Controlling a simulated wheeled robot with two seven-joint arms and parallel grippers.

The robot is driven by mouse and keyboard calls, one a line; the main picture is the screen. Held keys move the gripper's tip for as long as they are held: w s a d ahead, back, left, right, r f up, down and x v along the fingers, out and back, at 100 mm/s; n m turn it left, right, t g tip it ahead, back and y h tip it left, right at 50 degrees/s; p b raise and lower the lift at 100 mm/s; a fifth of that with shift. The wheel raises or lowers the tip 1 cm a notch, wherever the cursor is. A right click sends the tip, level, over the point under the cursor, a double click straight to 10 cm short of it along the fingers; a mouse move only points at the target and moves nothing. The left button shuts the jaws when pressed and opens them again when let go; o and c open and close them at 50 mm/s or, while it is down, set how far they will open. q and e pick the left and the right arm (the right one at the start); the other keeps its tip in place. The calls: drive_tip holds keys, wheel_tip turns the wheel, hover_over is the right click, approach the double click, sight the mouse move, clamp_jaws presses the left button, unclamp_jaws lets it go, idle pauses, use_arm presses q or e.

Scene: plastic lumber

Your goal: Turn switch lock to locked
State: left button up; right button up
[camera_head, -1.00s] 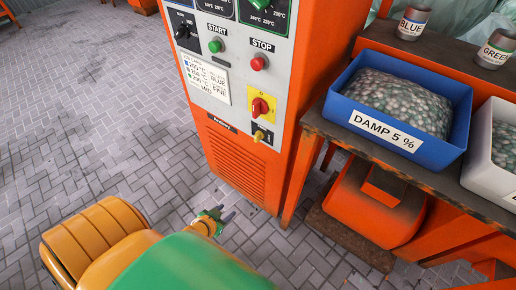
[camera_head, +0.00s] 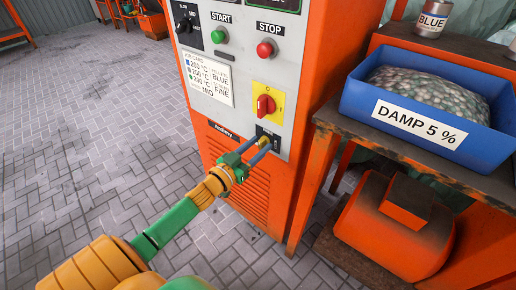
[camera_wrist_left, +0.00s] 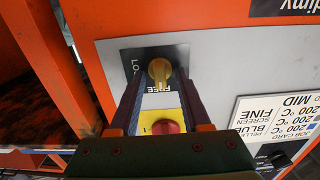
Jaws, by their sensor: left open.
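The switch lock (camera_head: 267,136) is a small brass knob on a dark plate low on the machine's grey panel. In the left wrist view the brass knob (camera_wrist_left: 159,70) shows close up, its bar pointing towards the word FREE. The other label is partly hidden; "LO" shows. My left gripper (camera_head: 256,153) is open in front of the switch lock. In the left wrist view its two fingers (camera_wrist_left: 158,95) stand on either side of the knob's line; I cannot tell whether they touch it. My right gripper is not in view.
A red rotary switch (camera_head: 265,105) on a yellow plate sits just above the lock, with the green START button (camera_head: 219,36) and red STOP button (camera_head: 265,49) higher up. A bench with a blue bin (camera_head: 360,100) of pellets stands close on the right. Paved floor (camera_head: 90,130) is free on the left.

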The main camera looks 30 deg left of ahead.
use_arm(q)
drive_tip(key=shift+w, duration=0.15)
clamp_jaws()
drive_tip(key=shift+r+m, duration=0.15)
drive_tip(key=shift+m, duration=0.15)
drive_tip(key=shift+m+p, duration=0.45)
drive_tip(key=shift+m, duration=0.55)
drive_tip(key=m+p, duration=0.1)
drive_tip(key=m, duration=0.9)
drive_tip(key=shift+d+m, duration=0.1)
drive_tip(key=shift+m, duration=0.3)
drive_tip(key=shift+m+b, duration=0.35)
drive_tip(key=shift+m, duration=1.95)
